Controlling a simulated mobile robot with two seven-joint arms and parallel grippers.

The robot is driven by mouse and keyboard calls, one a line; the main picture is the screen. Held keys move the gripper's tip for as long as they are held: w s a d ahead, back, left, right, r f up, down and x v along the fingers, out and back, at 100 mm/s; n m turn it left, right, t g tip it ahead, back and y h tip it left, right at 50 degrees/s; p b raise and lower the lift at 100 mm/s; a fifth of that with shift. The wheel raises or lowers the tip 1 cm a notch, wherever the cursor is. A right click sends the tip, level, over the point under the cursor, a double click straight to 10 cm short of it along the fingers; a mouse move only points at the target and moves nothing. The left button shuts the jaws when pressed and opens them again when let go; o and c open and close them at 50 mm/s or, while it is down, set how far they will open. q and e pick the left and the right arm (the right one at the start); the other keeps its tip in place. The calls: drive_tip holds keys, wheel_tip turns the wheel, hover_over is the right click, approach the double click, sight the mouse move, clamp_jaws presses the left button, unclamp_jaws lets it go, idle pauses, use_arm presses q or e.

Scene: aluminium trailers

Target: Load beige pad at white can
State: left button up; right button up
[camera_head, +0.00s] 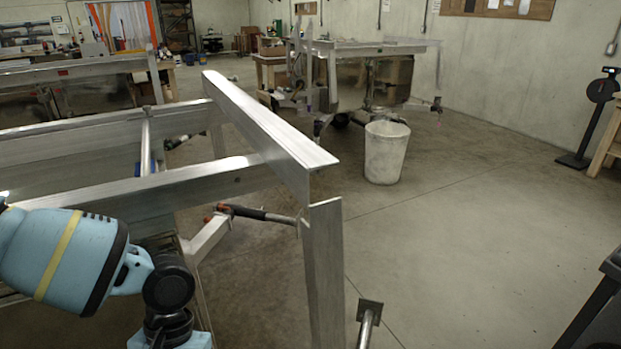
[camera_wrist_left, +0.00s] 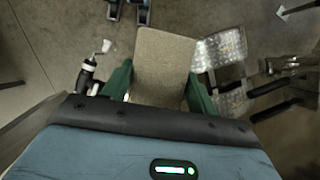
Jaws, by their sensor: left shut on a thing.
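A beige pad (camera_wrist_left: 165,52), flat and roughly rectangular, sits between the two green fingers of my left gripper (camera_wrist_left: 160,76) in the left wrist view. The gripper is shut on it, and the pad sticks out past the fingertips. In the head view my left arm reaches down at the lower left, but its gripper and the pad are out of sight. The white can (camera_head: 385,155) is a scuffed, bucket-like bin standing upright on the concrete floor, beyond the near metal frame and well apart from my arm. My right gripper is in neither view.
An aluminium trailer frame (camera_head: 262,128) stands close in front, with an upright post (camera_head: 325,270) at its near corner. Another trailer frame (camera_head: 375,47) stands behind the can. A black stand (camera_head: 590,120) is by the right wall. Open floor (camera_head: 480,230) lies right of the can.

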use_arm(q)
drive_tip(key=shift+f+n, duration=0.3)
drive_tip(key=shift+f, duration=0.05)
drive_tip(key=a+r+n+h, duration=0.1)
drive_tip(key=a+r+n, duration=0.25)
drive_tip(key=a, duration=0.85)
drive_tip(key=a+r+n+h, duration=0.2)
drive_tip(key=a+r, duration=0.2)
drive_tip(key=a, duration=0.8)
drive_tip(key=s+a+f+n, duration=0.2)
drive_tip(key=s+a+f, duration=0.2)
drive_tip(key=s, duration=0.4)
drive_tip(key=shift+s+a+n+t+h, duration=0.2)
drive_tip(key=shift+n+t+h, duration=0.1)
drive_tip(key=shift+n+h, duration=0.1)
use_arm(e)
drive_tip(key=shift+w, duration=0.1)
use_arm(q)
drive_tip(key=shift+s+d+f, duration=0.1)
drive_tip(key=shift+d+f, duration=0.1)
drive_tip(key=shift+f, duration=0.05)
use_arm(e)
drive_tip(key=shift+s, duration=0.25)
